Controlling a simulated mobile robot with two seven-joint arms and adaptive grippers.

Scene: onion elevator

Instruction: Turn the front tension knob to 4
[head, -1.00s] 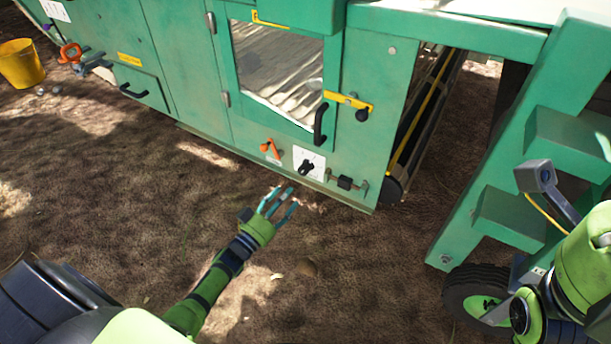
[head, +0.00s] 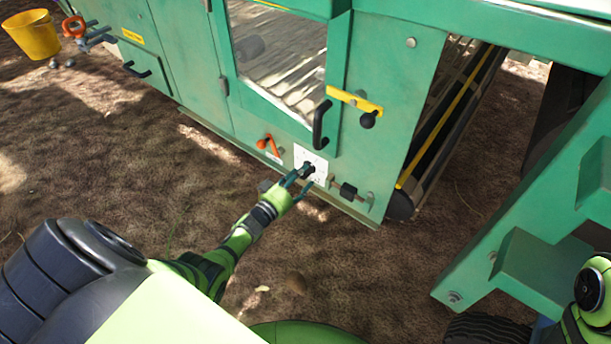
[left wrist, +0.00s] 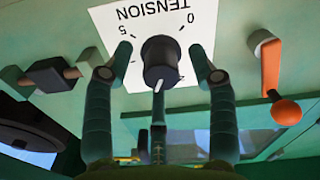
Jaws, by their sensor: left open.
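The tension knob (left wrist: 160,58) is black and round, on a white plate (left wrist: 105,20) reading TENSION, with 0 and 5 visible, upside down in the left wrist view. A pale pointer mark on the knob faces down in that view. In the head view the plate (head: 318,155) is low on the green machine front, and the knob is partly hidden by my fingers. My left gripper (head: 302,180) is open in front of it. In the wrist view its fingers stand on either side of the knob, with gaps; I see no clear contact. My right gripper is out of view.
An orange-handled lever (left wrist: 280,95) and a dark block on a rod (left wrist: 50,76) flank the plate. Above are a black door handle (head: 320,125) and a yellow lever (head: 355,102). A green frame stands at right. Bare ground lies in front.

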